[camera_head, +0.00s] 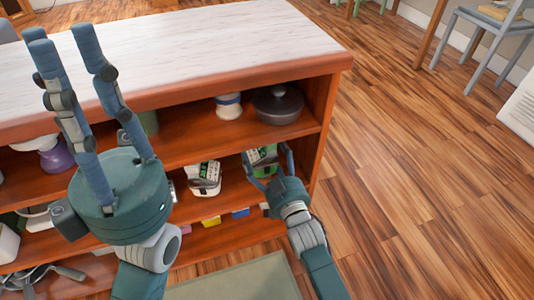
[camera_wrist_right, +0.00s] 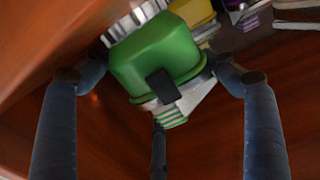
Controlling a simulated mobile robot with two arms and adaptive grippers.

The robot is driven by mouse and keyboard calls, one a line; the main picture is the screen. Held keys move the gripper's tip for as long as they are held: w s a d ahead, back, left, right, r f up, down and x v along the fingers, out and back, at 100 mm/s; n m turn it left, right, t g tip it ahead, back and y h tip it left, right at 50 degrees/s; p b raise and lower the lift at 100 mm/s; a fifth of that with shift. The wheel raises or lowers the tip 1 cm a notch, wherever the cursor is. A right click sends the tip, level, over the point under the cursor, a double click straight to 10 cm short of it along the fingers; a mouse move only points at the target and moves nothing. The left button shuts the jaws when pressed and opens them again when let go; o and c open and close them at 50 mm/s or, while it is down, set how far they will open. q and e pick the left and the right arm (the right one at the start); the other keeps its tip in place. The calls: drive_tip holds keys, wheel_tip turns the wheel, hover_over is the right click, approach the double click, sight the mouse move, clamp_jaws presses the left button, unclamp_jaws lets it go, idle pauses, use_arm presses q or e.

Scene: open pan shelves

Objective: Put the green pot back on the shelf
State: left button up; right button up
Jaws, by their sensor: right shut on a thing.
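The green pot (camera_head: 263,157) is at the right end of the middle shelf of the open shelf unit (camera_head: 330,100). My right gripper (camera_head: 267,160) reaches in from the front with its fingers on either side of the pot. In the right wrist view the green pot (camera_wrist_right: 158,52) has a rounded, boxy body and a dark handle-like part, and the fingers are closed around it. Whether its base touches the shelf board is hidden. My left gripper (camera_head: 60,35) is raised in front of the counter, fingers spread and empty.
A dark lidded pan (camera_head: 278,104) and a white jar (camera_head: 229,106) stand on the upper shelf. A white appliance (camera_head: 204,178) sits left of the pot. Small coloured boxes (camera_head: 240,213) lie below.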

drive_tip(key=o, duration=1.4)
drive_tip(key=shift+f, duration=0.2)
drive_tip(key=shift+s, duration=0.15)
